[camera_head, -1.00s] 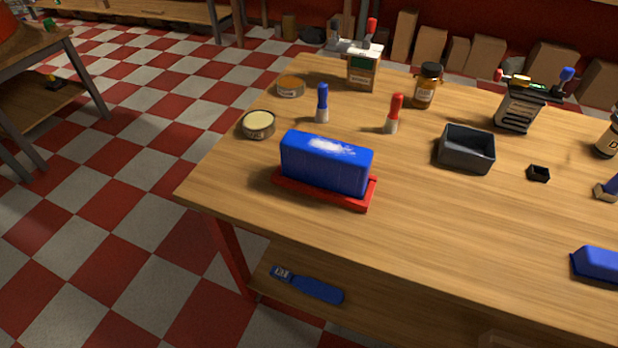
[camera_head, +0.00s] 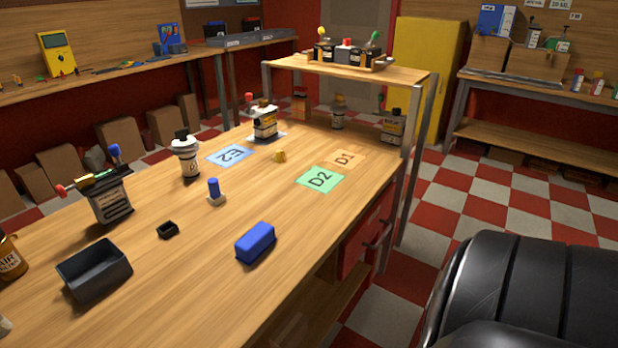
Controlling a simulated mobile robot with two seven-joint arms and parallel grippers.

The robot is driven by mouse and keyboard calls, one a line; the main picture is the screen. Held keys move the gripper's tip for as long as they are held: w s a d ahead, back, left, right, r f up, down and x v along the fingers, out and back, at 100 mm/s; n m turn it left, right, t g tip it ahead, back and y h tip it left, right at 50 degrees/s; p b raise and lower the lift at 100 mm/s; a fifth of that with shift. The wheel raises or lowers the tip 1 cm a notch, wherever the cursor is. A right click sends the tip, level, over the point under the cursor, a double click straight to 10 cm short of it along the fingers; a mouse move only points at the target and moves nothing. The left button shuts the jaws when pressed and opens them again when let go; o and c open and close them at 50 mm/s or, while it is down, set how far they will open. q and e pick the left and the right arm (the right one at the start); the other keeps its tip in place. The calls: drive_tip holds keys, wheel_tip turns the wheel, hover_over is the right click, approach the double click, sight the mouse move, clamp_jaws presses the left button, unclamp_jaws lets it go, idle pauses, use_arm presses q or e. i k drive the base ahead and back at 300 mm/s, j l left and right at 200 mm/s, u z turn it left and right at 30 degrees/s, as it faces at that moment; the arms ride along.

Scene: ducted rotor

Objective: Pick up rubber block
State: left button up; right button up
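A blue block (camera_head: 255,243) with bevelled top edges lies on the wooden workbench (camera_head: 200,290), near its front edge. It may be the rubber block, but I cannot confirm its material. A small black open-topped piece (camera_head: 168,230) and a dark grey open bin (camera_head: 95,272) stand to its left. A small blue-topped piece on a pale base (camera_head: 215,190) stands behind it. Neither of my grippers is in view, and nothing touches the blue block.
Labelled mats E2 (camera_head: 230,155), D2 (camera_head: 320,179) and D1 (camera_head: 345,160) lie farther back. A raised shelf (camera_head: 400,74) spans the far end. A large black padded shape (camera_head: 530,295) fills the lower right.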

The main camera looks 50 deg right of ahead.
sight(251, 246)
drive_tip(key=i+z, duration=0.15)
drive_tip(key=z, duration=1.2)
drive_tip(key=i+l+z, duration=0.2)
drive_tip(key=l, duration=0.2)
drive_tip(key=k+l, duration=0.05)
drive_tip(key=k, duration=0.05)
